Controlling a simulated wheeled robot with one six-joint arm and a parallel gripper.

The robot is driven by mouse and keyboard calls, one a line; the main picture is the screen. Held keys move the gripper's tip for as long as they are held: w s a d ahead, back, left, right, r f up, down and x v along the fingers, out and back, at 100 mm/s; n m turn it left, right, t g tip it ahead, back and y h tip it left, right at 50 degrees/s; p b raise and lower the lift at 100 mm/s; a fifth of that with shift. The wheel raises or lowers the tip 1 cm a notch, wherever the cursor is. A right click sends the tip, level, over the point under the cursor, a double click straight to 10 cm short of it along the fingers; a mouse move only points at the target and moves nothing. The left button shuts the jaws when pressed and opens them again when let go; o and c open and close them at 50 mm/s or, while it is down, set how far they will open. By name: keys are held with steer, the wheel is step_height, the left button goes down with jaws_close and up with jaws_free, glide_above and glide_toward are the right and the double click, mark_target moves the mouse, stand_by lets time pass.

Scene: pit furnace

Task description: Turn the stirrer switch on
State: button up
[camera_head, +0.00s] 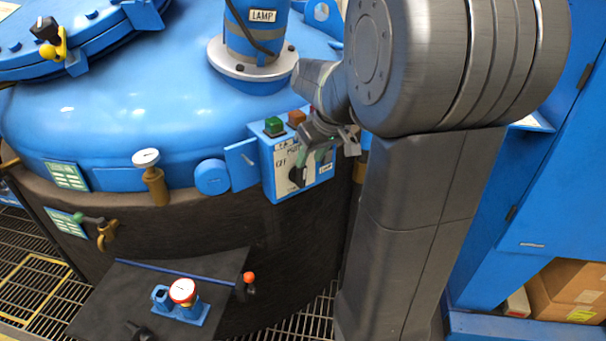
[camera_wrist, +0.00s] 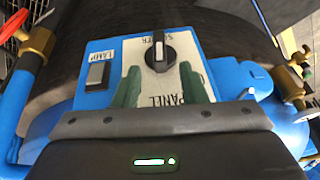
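The stirrer switch (camera_head: 297,175) is a black rotary knob on the white plate of the blue control box (camera_head: 269,183). In the wrist view the knob (camera_wrist: 160,53) is upper centre, its white pointer line roughly upright in the picture, under a partly readable STIRRER label. In the head view an OFF label sits to its upper left. My gripper (camera_head: 317,156) is in front of the panel. In the wrist view its two green fingers (camera_wrist: 159,68) are apart, with the knob just beyond and between their tips. I cannot tell whether they touch it.
A grey lamp switch (camera_wrist: 97,74) sits beside the knob. A green button (camera_head: 274,126) and a brown one (camera_head: 297,118) top the box. A gauge on a brass stem (camera_head: 148,170) stands left. A small table (camera_head: 120,290) is below.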

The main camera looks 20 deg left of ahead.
mark_target(305, 169)
steer(key=x, duration=0.8)
steer(key=shift+f+b, duration=0.1)
steer(key=shift+b, duration=0.25)
jaws_close()
